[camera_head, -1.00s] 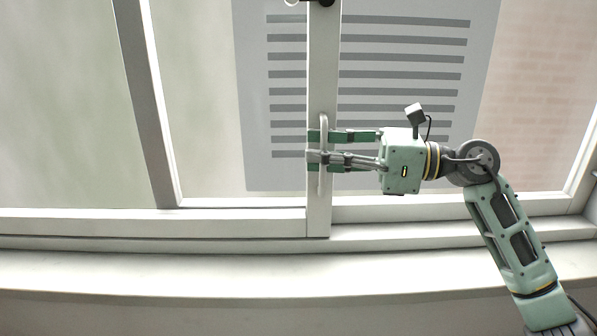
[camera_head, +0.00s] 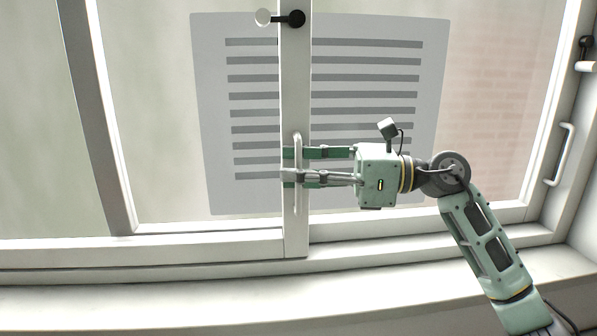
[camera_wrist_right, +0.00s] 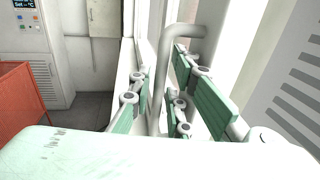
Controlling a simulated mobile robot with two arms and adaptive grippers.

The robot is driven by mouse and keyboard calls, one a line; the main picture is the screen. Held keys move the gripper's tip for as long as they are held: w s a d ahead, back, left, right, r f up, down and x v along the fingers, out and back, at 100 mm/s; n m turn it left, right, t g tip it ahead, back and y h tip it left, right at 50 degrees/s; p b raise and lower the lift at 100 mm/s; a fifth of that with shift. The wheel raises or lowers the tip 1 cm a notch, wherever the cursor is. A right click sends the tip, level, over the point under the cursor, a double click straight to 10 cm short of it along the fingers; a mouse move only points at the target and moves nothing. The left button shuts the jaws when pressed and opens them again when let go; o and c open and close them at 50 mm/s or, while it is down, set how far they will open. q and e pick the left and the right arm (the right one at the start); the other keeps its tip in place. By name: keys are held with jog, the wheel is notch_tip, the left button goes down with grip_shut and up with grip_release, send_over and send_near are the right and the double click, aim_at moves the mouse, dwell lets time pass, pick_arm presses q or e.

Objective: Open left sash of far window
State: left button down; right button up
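The far window's left sash has a white upright stile (camera_head: 295,228) near the middle of the head view. A vertical white bar handle (camera_head: 298,205) is fixed on it. My right gripper (camera_head: 290,167) comes in from the right, with its fingers around the handle. In the right wrist view the handle (camera_wrist_right: 160,85) runs between the green-padded fingers (camera_wrist_right: 160,105), with gaps showing on both sides. The fingers look open around it. My left gripper is not in view.
A black knob (camera_head: 296,18) sits high on the stile. Another white handle (camera_head: 562,155) is on the frame at the right. A white sill (camera_head: 150,303) runs below. A grey slatted panel (camera_head: 370,115) shows beyond the glass. The wrist view shows a red-orange object (camera_wrist_right: 22,95) and a cabinet (camera_wrist_right: 45,60).

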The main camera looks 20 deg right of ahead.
jog(key=v, duration=1.2)
dwell(0.3)
